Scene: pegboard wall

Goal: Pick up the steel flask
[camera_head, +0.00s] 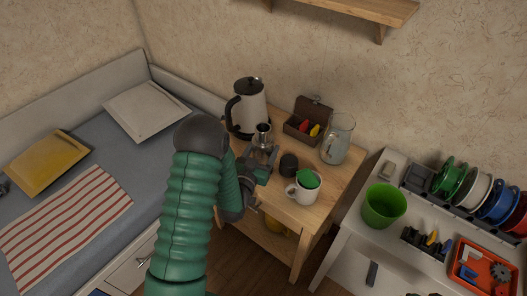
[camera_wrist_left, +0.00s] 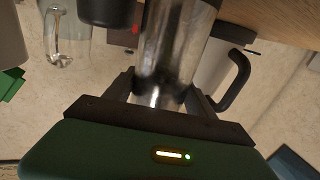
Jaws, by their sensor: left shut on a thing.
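The steel flask (camera_head: 263,133) is a shiny metal cylinder over the small wooden table, in front of the kettle. My left gripper (camera_head: 260,160) is shut on it, with my green arm coming from the lower left. In the left wrist view the flask (camera_wrist_left: 178,48) stands between the two dark fingers of the gripper (camera_wrist_left: 162,95), one on each side. The flask's far end runs out of the wrist view, and my gripper hides part of it in the head view. I cannot tell whether it touches the tabletop. My right gripper is not in view.
The wooden table (camera_head: 335,187) also holds a kettle (camera_head: 249,103), an open box (camera_head: 308,122), a glass pitcher (camera_head: 337,140), a dark cup-like object (camera_head: 289,164) and a white mug (camera_head: 303,189), all close by. A bed (camera_head: 75,187) is left; a white shelf unit with a green bucket (camera_head: 384,206) is right.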

